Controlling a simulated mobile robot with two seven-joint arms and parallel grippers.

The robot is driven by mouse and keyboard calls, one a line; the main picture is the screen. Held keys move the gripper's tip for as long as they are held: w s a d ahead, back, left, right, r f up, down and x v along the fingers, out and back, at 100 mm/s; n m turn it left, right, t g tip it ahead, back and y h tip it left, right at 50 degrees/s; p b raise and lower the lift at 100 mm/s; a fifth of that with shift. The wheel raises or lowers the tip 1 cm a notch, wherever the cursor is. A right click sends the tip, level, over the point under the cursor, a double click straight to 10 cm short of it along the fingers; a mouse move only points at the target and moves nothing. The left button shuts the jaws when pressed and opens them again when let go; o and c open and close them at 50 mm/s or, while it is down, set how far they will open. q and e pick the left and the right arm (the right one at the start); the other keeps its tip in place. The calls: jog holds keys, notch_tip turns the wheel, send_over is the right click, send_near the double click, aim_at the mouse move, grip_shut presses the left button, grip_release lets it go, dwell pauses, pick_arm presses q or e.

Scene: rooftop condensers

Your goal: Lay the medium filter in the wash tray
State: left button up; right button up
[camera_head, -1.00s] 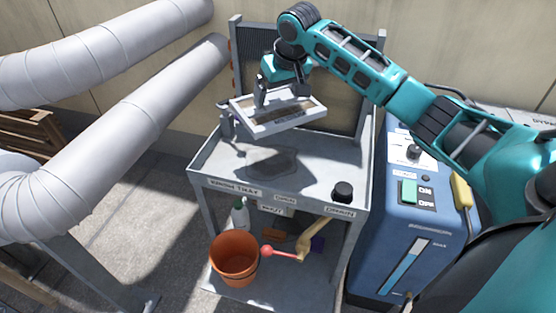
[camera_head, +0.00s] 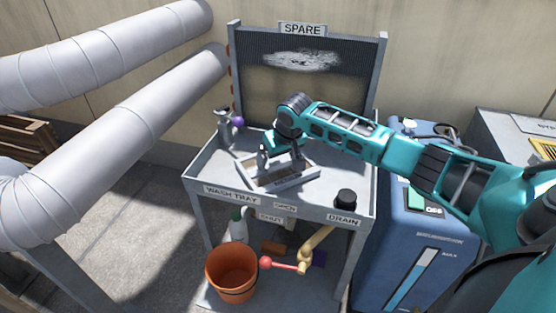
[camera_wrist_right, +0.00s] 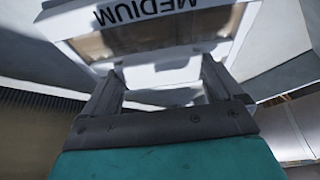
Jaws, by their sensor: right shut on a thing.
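The medium filter (camera_head: 303,177) is a white-framed panel with a brown mesh middle, low in the grey wash tray (camera_head: 223,172) in the head view. Whether it touches the tray floor I cannot tell. My right gripper (camera_head: 280,163) is shut on its frame from above. In the right wrist view the filter (camera_wrist_right: 165,50) shows its "MEDIUM" label upside down, with the right gripper's fingers (camera_wrist_right: 165,85) at its near edge. My left gripper does not show.
A tap with a purple knob (camera_head: 238,121) stands at the tray's back left. A "SPARE" panel (camera_head: 300,85) rises behind. An orange bucket (camera_head: 231,272) is below; a blue machine (camera_head: 425,250) stands right.

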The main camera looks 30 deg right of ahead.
jog(key=shift+f, duration=0.1)
jog(key=o, duration=0.8)
jog(key=shift+o, duration=0.2)
jog(key=shift+r, duration=0.25)
jog(key=p+v, duration=0.3)
jog(key=v, duration=0.8)
jog(key=shift+r+p, duration=0.3)
jog(key=shift+p, duration=0.1)
jog(key=shift+s, duration=0.1)
